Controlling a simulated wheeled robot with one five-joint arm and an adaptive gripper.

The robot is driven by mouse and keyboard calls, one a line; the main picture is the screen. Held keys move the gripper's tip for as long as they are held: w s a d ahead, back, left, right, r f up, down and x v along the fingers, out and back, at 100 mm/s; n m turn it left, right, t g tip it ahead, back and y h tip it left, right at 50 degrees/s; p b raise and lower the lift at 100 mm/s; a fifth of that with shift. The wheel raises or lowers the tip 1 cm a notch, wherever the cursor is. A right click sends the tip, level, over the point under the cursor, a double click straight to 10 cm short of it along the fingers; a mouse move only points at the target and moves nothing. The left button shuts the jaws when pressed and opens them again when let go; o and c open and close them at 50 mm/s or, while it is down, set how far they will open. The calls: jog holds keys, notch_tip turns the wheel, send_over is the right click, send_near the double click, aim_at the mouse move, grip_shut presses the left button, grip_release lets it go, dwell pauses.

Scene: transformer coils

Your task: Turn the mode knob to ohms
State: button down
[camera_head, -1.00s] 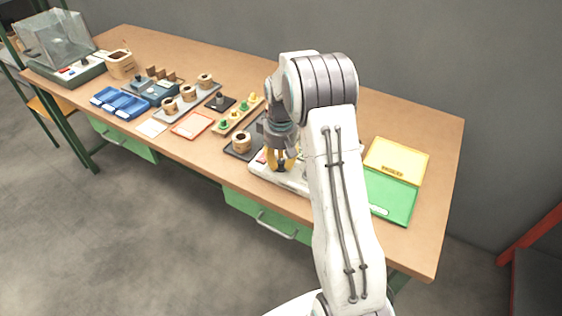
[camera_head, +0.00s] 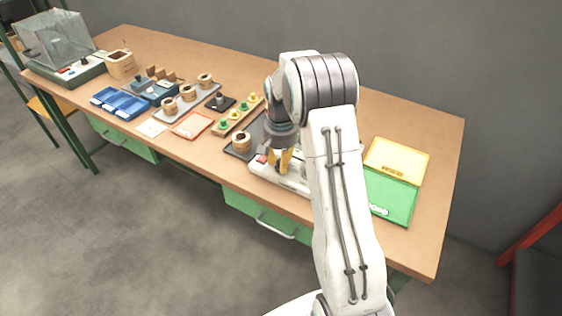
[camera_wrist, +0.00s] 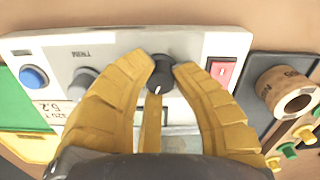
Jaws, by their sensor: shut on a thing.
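The tester (camera_head: 297,184) is a pale box near the front edge of the bench, partly hidden by my arm in the head view. In the wrist view the tester (camera_wrist: 215,48) spans the upper middle. A black knob (camera_wrist: 160,76) with a white pointer mark stands between the yellow fingers of my gripper (camera_wrist: 155,72). The fingers are shut on this knob, one tip at each side. The pointer mark shows toward the lower left side of the knob. In the head view my gripper (camera_head: 280,164) is over the tester's left part. The mode label is not readable.
On the tester are a grey knob (camera_wrist: 82,84), a blue button (camera_wrist: 34,77) and a red switch (camera_wrist: 221,72). A coil (camera_wrist: 287,91) sits on a dark tray beside it. A green mat (camera_head: 391,198) and a yellow one (camera_head: 398,158) lie at the right.

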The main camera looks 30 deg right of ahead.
jog(key=shift+f+m, duration=0.1)
jog(key=shift+m, duration=0.6)
jog(key=c, duration=1)
grip_release()
notch_tip(320, 180, up, 12)
jog(key=shift+r, duration=0.1)
dwell(0.4)
